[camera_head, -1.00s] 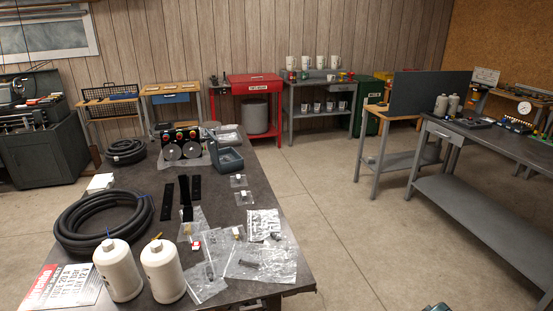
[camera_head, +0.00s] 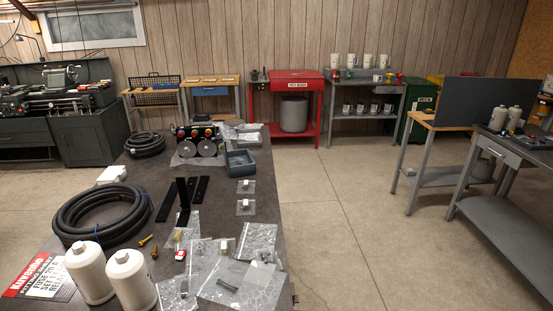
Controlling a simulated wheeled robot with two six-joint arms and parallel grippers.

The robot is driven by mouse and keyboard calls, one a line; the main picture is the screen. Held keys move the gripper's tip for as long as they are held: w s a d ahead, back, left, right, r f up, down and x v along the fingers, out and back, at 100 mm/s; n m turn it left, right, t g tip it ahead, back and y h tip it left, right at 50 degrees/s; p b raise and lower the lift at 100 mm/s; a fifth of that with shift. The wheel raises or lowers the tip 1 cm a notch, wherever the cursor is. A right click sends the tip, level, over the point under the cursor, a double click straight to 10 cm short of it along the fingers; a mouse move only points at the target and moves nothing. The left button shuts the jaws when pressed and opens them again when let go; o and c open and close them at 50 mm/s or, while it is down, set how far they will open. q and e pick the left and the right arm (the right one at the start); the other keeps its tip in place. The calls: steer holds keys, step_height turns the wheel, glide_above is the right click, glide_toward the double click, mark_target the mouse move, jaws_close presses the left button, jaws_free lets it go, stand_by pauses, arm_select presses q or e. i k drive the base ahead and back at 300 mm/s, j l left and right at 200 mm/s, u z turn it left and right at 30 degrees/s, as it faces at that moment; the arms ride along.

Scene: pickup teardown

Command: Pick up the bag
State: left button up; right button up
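Several clear plastic bags lie on the dark workbench (camera_head: 130,255). A large clear bag (camera_head: 262,290) with a dark part in it is at the front right of the bench. Another clear bag (camera_head: 259,236) lies just behind it, near the right edge. A narrower bag (camera_head: 171,292) lies beside the white bottles. Small bags with white pieces lie farther back, one of them a small bag (camera_head: 246,187) near the right edge. Which bag is meant I cannot tell. Neither of my grippers is in view.
Two white bottles (camera_head: 129,280) stand at the near left beside a coiled black hose (camera_head: 100,212) and a red-and-white sign (camera_head: 40,278). A grey-blue bin (camera_head: 240,163) sits farther back. Open concrete floor (camera_head: 345,215) lies right of the bench, before another workbench (camera_head: 505,225).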

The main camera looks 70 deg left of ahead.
mark_target(237, 161)
steer(key=i+z, duration=0.2)
steer(key=i, duration=0.65)
steer(key=i+u, duration=0.7)
steer(key=u, duration=0.25)
steer(key=i+u, duration=0.15)
steer(key=u, duration=0.2)
steer(key=i+u, duration=0.15)
steer(key=u, duration=0.2)
steer(key=i+j+u, duration=0.1)
steer(key=i+u, duration=0.4)
steer(key=i, duration=0.8)
steer(key=u, duration=1.15)
